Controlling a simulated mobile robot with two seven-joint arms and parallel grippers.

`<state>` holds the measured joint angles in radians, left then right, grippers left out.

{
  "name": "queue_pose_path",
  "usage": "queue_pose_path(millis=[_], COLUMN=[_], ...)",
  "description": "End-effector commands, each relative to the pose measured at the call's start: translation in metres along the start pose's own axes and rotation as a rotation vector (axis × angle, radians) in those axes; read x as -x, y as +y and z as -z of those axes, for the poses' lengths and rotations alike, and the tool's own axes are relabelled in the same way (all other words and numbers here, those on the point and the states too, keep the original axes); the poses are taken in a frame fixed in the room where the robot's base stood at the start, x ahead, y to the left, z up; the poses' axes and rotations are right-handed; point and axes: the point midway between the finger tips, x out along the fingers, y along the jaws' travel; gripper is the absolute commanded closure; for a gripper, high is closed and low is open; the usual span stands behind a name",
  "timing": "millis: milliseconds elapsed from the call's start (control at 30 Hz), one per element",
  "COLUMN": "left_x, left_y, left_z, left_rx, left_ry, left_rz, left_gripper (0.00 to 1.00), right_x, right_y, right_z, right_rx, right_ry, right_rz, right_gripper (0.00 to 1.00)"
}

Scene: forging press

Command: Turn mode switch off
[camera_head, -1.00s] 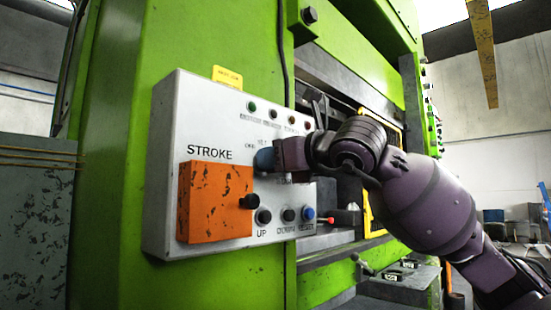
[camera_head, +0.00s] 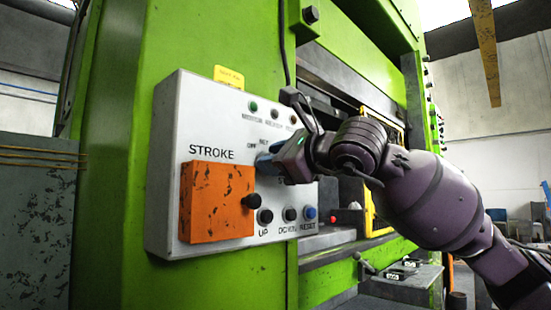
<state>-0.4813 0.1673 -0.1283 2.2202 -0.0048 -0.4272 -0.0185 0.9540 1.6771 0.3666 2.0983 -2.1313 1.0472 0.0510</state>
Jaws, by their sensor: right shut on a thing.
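The mode switch (camera_head: 264,162) is a blue knob on the grey-white control panel (camera_head: 215,115), with small labels such as OFF and SET above it. My right gripper (camera_head: 279,157) comes in from the right and is shut on the knob. The gripper hides the knob's right part and the lettering below and beside it. My left gripper is not in view.
Black UP (camera_head: 265,216) and DOWN (camera_head: 289,214) buttons and a blue RESET button (camera_head: 310,213) sit below. The green press frame (camera_head: 120,170) surrounds the panel.

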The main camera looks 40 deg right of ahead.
Motion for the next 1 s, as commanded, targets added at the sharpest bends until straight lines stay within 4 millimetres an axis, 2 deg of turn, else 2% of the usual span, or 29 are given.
queue_pose_path(millis=[500, 533, 833, 1000], left_x=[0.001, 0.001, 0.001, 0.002], left_y=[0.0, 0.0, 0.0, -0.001], left_z=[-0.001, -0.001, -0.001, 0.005], left_rx=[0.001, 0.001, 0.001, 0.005], left_ry=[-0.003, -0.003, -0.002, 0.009], left_rz=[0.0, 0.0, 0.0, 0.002], left_gripper=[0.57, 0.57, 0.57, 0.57], right_x=[0.0, 0.0, 0.001, 0.011], right_y=[0.0, 0.0, 0.0, -0.001], right_z=[0.0, 0.0, 0.0, -0.002], right_rx=[0.02, 0.02, 0.019, 0.018], right_ry=[0.0, 0.0, 0.0, -0.004], right_rz=[0.0, 0.0, 0.0, 0.0], right_gripper=[0.92, 0.63, 0.63, 0.63])
